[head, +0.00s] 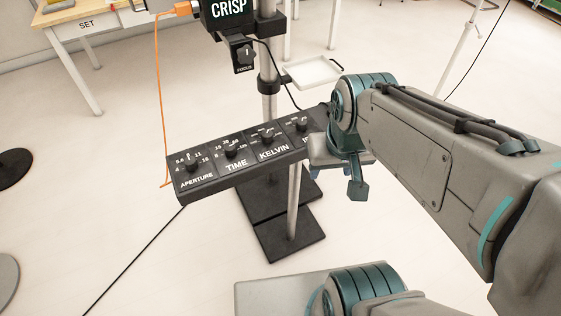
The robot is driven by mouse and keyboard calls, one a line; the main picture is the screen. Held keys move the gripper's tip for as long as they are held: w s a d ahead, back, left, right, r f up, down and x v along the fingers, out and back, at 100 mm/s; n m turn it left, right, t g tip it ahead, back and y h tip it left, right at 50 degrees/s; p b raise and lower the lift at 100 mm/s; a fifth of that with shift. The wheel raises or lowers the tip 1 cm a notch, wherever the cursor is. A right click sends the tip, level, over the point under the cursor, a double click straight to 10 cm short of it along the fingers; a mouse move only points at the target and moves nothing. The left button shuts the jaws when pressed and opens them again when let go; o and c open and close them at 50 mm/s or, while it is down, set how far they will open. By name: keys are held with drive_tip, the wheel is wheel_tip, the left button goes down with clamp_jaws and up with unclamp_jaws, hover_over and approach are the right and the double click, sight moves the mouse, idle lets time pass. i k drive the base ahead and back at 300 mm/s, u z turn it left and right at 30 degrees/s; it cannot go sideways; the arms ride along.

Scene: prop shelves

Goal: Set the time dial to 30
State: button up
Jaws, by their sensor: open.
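The time dial (231,150) is a black knob on a long black control panel (205,190), above the white word TIME. Small white numbers ring it, with 30 near its top; where its pointer stands is too small to tell. The aperture dial (191,165) is to its left and the kelvin dial (267,137) to its right. A fourth dial (302,124) is at the panel's right end, its label partly hidden by my arm. My gripper (337,185) is in front of the panel's right end, right of the time dial and apart from it. Its jaws are partly hidden.
The panel is on a stand with a black base (292,245). A black CRISP box (228,12) with a focus knob (244,54) is above, beside a white tray (313,72). An orange cable (157,90) hangs at the panel's left.

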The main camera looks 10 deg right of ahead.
sight(230, 148)
drive_tip(key=u, duration=1.3)
drive_tip(key=i, duration=0.4)
drive_tip(key=z, duration=1.25)
